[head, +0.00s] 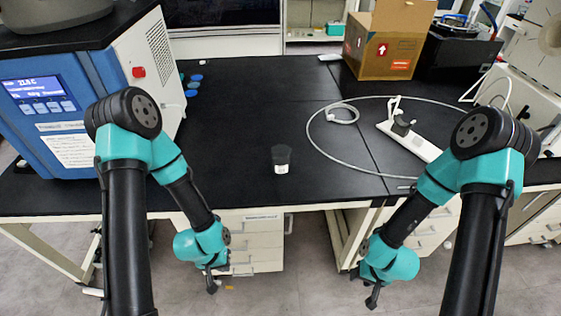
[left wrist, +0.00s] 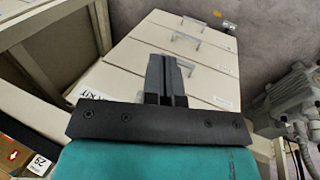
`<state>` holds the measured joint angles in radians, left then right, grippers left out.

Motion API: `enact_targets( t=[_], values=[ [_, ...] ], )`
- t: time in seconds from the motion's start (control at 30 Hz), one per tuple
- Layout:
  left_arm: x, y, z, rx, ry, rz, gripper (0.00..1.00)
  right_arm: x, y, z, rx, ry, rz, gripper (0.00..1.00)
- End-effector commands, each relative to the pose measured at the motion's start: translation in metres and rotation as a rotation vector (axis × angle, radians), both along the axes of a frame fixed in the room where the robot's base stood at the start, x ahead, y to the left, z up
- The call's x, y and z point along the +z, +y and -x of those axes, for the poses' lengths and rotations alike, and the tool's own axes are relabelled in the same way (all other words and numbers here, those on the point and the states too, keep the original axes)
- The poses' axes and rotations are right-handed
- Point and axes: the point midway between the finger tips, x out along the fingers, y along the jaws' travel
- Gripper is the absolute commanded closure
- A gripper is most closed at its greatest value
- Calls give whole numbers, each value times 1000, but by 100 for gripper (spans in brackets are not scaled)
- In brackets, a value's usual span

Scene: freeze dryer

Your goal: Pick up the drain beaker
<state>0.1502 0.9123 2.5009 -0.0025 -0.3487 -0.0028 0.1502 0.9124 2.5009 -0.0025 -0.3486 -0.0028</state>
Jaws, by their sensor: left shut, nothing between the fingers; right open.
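The drain beaker (head: 281,158) is a small dark cup with a white label low on its front. It stands upright on the black bench top near the front edge, in the middle of the head view. My left gripper (head: 212,287) hangs below the bench front, down and left of the beaker. It is shut and empty; its closed fingers also show in the left wrist view (left wrist: 167,80). My right gripper (head: 372,300) hangs below the bench front, down and right of the beaker. It is open and apart from everything. The left wrist view does not show the beaker.
A blue and white freeze dryer (head: 60,120) stands at left, with several blue caps (head: 195,78) behind it. At right lie a looped hose (head: 310,130) and a white stand (head: 415,144). A cardboard box (head: 385,45) stands at the back. Drawers (left wrist: 150,60) are under the bench. The bench around the beaker is clear.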

Motion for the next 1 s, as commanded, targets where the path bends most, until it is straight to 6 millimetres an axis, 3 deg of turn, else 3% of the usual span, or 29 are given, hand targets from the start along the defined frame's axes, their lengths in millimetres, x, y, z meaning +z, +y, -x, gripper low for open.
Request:
enact_targets(
  t=[0.07, 1.0],
  values=[
    [0, 0, 0, 0, 0, 0, 94, 0, 0, 0, 0, 0, 0, 57],
    [0, 0, 0, 0, 0, 0, 4, 0, 0, 0, 0, 0, 0, 57]
  ],
)
